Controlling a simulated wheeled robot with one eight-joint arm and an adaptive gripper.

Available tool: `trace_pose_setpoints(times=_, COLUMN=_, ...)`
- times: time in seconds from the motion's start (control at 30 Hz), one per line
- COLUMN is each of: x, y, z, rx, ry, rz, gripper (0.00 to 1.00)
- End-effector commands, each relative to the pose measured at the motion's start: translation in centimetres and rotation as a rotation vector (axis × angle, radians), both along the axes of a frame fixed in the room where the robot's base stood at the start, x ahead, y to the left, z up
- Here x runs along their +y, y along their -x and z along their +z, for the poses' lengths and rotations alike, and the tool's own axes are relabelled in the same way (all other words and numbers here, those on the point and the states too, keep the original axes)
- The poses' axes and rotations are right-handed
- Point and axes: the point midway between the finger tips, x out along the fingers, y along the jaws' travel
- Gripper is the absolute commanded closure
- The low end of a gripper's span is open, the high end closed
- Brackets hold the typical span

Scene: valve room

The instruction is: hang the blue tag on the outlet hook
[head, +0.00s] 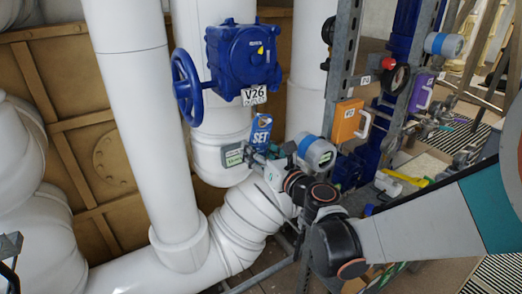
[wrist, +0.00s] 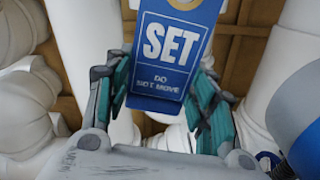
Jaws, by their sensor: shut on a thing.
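The blue tag (head: 261,130) reads SET and is upright in front of the white vertical pipe, just below the valve's V26 label. In the wrist view the blue tag (wrist: 166,52) also reads DO NOT MOVE, and its pale eyelet is at the top edge of the picture. My gripper (head: 257,152) is shut on the tag's lower part. In the wrist view my gripper's teal-padded fingers (wrist: 162,92) stand on either side of it. I cannot make out the outlet hook in either view.
A blue valve (head: 243,60) with a handwheel (head: 187,87) sits above the tag.

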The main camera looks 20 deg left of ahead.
Motion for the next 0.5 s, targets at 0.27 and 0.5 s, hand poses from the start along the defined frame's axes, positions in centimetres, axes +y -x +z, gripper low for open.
trace_pose_setpoints(times=0.27, x=-0.01, y=0.0, z=0.0, rx=0.0, ry=0.0, rz=0.0, gripper=0.36)
trace_pose_setpoints(times=0.5, x=-0.01, y=0.0, z=0.0, rx=0.0, ry=0.0, rz=0.0, gripper=0.26)
